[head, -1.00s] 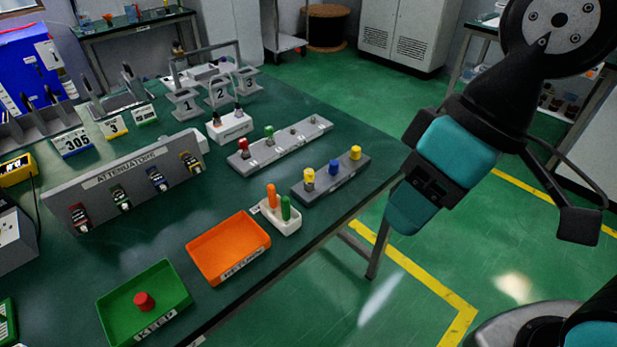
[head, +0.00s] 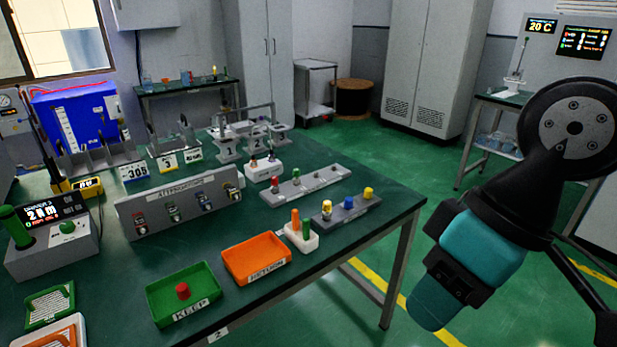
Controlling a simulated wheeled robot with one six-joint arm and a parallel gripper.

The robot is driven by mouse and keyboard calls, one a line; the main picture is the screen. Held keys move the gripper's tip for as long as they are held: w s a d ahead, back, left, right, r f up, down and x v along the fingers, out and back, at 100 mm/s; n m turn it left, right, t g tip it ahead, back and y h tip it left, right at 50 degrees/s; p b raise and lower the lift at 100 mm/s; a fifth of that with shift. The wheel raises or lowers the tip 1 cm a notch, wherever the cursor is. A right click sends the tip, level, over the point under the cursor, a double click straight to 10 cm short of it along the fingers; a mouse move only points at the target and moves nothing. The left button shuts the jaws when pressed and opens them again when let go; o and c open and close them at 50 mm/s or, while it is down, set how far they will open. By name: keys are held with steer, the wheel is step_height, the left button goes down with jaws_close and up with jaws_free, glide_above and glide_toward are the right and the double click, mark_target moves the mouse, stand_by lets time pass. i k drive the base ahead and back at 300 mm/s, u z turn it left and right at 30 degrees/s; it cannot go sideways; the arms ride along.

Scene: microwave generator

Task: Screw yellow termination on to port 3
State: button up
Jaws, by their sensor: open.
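A yellow termination (head: 327,208) with a silver lower part stands at the left end of the dark grey rack (head: 345,212). A second yellow piece (head: 368,193) is at its right end, with a blue one (head: 348,202) between them. Behind, the light grey port strip (head: 307,185) carries a red piece (head: 275,184) and a green piece (head: 297,175) at its left. Its right part shows small bare fittings; the port numbers are too small to read. My arm hangs at the right, away from the table. I cannot make out my gripper's jaws in view.
A white holder (head: 301,238) with orange and green sticks, an orange RETURN tray (head: 256,262) and a green KEEP tray (head: 183,304) with a red piece stand near the front edge. An ATTENUATORS rack (head: 180,210) is at left. Floor right of the table is clear.

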mark_target(326, 207)
steer(key=u, duration=0.25)
steer(key=i, duration=1.2)
steer(key=z, duration=0.2)
